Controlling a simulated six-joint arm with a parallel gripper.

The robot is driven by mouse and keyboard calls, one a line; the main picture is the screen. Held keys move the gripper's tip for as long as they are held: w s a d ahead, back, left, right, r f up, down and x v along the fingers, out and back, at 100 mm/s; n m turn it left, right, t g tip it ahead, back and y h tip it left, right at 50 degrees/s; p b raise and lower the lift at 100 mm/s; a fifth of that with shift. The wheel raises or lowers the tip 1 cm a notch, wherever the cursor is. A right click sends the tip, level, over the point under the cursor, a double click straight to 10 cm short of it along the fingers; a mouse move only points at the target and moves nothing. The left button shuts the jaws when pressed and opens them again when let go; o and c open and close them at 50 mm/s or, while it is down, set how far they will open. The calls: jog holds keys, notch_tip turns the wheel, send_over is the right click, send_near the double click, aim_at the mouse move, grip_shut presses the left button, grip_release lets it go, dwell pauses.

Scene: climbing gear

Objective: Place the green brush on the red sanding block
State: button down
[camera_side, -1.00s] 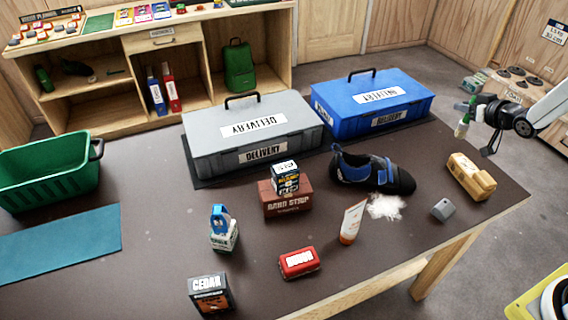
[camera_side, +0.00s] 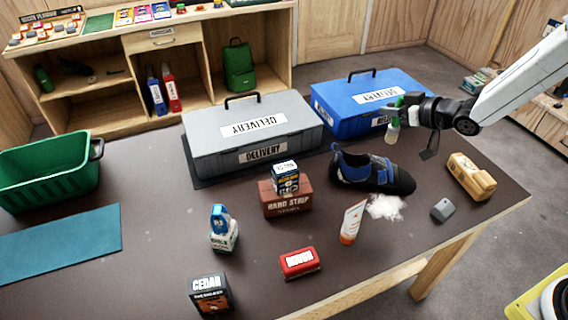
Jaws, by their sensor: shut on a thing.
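The red sanding block (camera_side: 300,262) lies flat on the brown table near the front middle, its top bare with a white label. My gripper (camera_side: 396,118) is in the air at the upper right, in front of the blue delivery box. It is shut on the green brush (camera_side: 392,133), which hangs down with a green upper part and a pale lower end. The brush is well above the table, behind and to the right of the sanding block. The fingertips are small and partly hidden in this view.
A climbing shoe (camera_side: 372,170), white powder (camera_side: 386,207) and an orange-white tube (camera_side: 352,222) lie between brush and block. A brown box (camera_side: 287,205) carries a small box (camera_side: 285,178). A blue delivery box (camera_side: 345,117) stands behind. Table around the block is clear.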

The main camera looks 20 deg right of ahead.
jog(key=s+a+n+g+y, duration=0.2)
jog(key=s+a, duration=0.2)
jog(key=a, duration=0.6)
jog(key=s+a+n+g+y, duration=0.1)
jog(key=s+a+n+y, duration=0.3)
jog(key=a, duration=0.6)
jog(key=s+a+n+g+y, duration=0.15)
jog(key=s+a, duration=0.35)
jog(key=a, duration=0.5)
notch_tip(320, 180, down, 6)
jog(key=shift+a+f+h, duration=0.15)
jog(key=shift+h, duration=0.3)
jog(key=shift+f+m, duration=0.1)
jog(key=shift+m, duration=0.15)
jog(key=shift+f, duration=2.15)
jog(key=shift+f+g, duration=0.1)
jog(key=shift+g, duration=0.15)
jog(key=shift+f, duration=1.65)
jog(key=shift+f, duration=0.15)
